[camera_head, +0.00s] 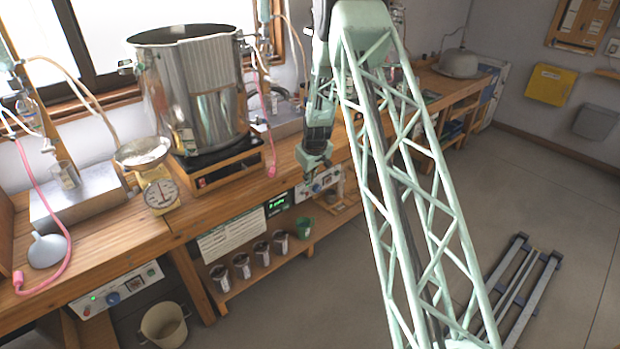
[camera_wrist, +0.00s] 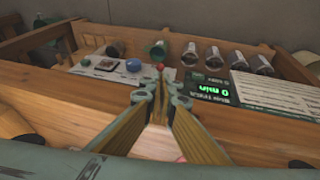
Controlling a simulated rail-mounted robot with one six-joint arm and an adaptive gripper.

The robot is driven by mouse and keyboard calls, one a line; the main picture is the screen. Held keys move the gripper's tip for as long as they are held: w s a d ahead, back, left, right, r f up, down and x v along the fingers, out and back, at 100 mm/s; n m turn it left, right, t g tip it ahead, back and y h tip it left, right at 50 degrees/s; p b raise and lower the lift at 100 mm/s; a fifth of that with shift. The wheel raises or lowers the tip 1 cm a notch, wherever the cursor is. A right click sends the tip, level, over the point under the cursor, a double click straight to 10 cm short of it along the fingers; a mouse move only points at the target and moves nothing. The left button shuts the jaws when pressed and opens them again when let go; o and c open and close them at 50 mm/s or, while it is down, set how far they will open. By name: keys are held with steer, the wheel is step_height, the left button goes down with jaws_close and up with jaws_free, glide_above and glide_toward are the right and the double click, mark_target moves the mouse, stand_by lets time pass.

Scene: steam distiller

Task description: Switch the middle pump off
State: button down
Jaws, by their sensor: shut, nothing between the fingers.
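A white pump panel (camera_head: 322,181) is set in the bench front just beside my gripper (camera_head: 314,178), which partly hides it. In the wrist view this panel (camera_wrist: 102,67) shows a blue knob (camera_wrist: 133,65) and a small red part (camera_wrist: 160,67) just beyond my fingertips (camera_wrist: 160,90). My gripper is shut and empty; I cannot tell whether it touches the panel. No lit lamp is clear on this panel. Another pump panel (camera_head: 118,288) at the lower left has a blue knob (camera_head: 113,298) and a green light (camera_head: 93,298).
A shelf below holds several dark cups and a green cup (camera_head: 304,227). A steel pot (camera_head: 195,95) and a scale (camera_head: 158,185) stand on the bench.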

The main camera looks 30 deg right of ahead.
mark_target(307, 193)
steer(key=shift+b+x, duration=1)
steer(key=shift+x, duration=4)
steer(key=shift+w+d+p, duration=0.1)
steer(key=shift+d+p, duration=0.15)
steer(key=shift+p, duration=0.95)
steer(key=shift+d+f+p, duration=0.1)
steer(key=shift+p, duration=0.25)
steer(key=shift+d+f+t+p, duration=0.1)
steer(key=shift+d+t+p, duration=0.25)
steer(key=shift+p, duration=2.65)
steer(key=shift+s+a+f+t+p, duration=0.15)
steer(key=shift+s+t+p, duration=0.1)
steer(key=shift+p, duration=2.95)
steer(key=shift+s+a+f+t+p, duration=0.2)
steer(key=shift+a+t+p, duration=0.1)
steer(key=shift+p, duration=0.65)
